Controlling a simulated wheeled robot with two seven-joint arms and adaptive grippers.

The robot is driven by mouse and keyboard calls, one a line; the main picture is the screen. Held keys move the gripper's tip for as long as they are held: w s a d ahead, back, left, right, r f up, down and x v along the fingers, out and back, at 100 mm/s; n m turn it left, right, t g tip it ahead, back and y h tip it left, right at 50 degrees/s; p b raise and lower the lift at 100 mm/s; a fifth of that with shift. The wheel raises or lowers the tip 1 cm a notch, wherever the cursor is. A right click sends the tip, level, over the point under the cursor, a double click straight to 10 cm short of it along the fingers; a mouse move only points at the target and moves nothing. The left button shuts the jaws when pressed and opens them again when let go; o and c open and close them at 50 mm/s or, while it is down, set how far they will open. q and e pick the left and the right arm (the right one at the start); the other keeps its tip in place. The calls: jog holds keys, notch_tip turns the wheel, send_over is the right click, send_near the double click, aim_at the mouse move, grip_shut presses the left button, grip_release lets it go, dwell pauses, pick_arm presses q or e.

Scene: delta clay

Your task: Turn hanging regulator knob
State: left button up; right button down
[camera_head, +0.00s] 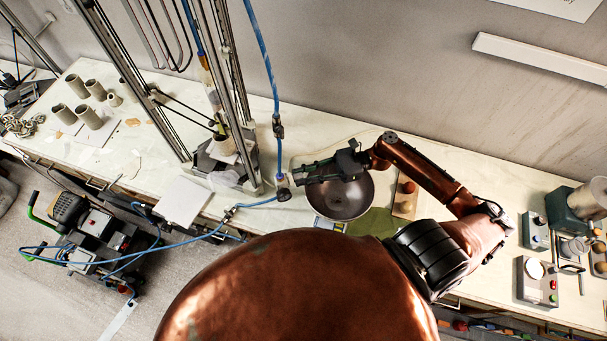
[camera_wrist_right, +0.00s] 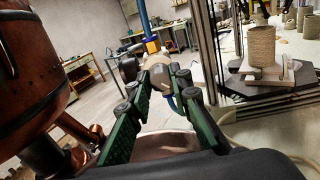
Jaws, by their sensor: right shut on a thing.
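The hanging regulator (camera_head: 283,183) is a small grey fitting at the lower end of a blue hose in the head view, left of the metal bowl. My right gripper (camera_head: 298,176) reaches it from the right. In the right wrist view, the green fingers of my right gripper (camera_wrist_right: 163,78) are shut on the regulator's pale knob (camera_wrist_right: 157,66), which sits between the fingertips. The blue hose (camera_wrist_right: 144,20) rises above it. The fingers hide part of the knob, so I cannot tell how far it is turned. My left gripper is not in view.
A dark metal bowl (camera_head: 341,195) stands under my right forearm. A tall metal frame (camera_head: 238,95) stands close to the left of the hose. Another blue hose (camera_head: 185,232) runs left to a compressor (camera_head: 88,235) on the floor. Clay cylinders (camera_head: 88,116) stand at the left.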

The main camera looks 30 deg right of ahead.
jog(key=shift+w+n+g+y+b, duration=0.15)
jog(key=shift+n+g+b, duration=0.3)
jog(key=shift+n+b, duration=4.4)
jog(key=shift+n+g+y+b, duration=0.3)
jog(key=shift+n+g, duration=0.15)
jog(key=shift+n, duration=8.9)
jog(key=c, duration=1.8)
grip_release()
jog(key=shift+o, duration=0.2)
